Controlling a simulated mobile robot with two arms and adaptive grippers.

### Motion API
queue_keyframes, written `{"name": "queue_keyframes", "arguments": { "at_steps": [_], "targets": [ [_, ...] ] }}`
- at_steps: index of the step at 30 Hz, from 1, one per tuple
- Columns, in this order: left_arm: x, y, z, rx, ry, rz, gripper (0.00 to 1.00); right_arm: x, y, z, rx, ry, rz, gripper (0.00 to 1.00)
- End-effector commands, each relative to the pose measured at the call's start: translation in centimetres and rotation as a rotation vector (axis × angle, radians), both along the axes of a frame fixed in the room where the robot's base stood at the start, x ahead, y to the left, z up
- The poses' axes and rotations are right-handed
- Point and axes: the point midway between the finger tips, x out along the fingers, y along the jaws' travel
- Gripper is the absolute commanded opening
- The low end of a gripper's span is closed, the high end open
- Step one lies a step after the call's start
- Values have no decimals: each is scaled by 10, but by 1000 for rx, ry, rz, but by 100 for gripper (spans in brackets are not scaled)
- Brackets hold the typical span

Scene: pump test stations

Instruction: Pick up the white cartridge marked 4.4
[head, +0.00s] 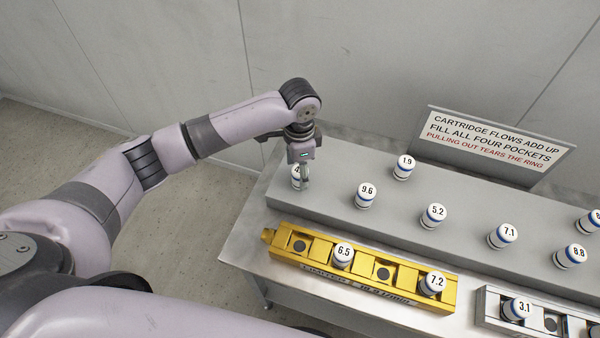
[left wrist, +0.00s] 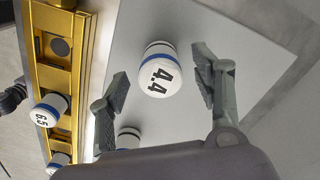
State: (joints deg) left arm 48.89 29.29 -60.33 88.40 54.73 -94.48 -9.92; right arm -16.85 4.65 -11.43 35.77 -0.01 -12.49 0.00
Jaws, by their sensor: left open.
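The white cartridge marked 4.4 (left wrist: 158,76) has a blue band and stands on the grey raised shelf. In the left wrist view it is between the two open fingers of my left gripper (left wrist: 160,85), with gaps on both sides. In the head view this cartridge (head: 296,183) is at the left end of the shelf, partly hidden by my left gripper (head: 302,175), which is over it. The label is mostly covered there. My right gripper is in neither view.
Other cartridges stand on the shelf (head: 330,172), the nearest marked 9.6 (head: 366,195) and 1.9 (head: 404,167). A yellow block (head: 318,262) in front holds 6.5 (head: 343,255) and 7.2 (head: 433,284). A metal block (head: 486,309) holds 3.1 (head: 517,309). A sign (head: 492,143) stands behind.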

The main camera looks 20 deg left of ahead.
Motion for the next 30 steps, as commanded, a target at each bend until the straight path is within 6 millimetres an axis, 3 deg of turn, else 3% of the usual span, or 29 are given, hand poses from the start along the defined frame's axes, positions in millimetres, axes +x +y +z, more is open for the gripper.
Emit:
{"name": "queue_keyframes", "arguments": {
  "at_steps": [4, 11, 30],
  "targets": [
    [0, 0, -12, 1, -1, 0, 59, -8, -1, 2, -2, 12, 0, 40],
    [0, 0, -13, 0, -1, -1, 59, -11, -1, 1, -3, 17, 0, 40],
    [0, 0, -12, 0, -1, -1, 16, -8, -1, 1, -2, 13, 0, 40]
  ]
}}
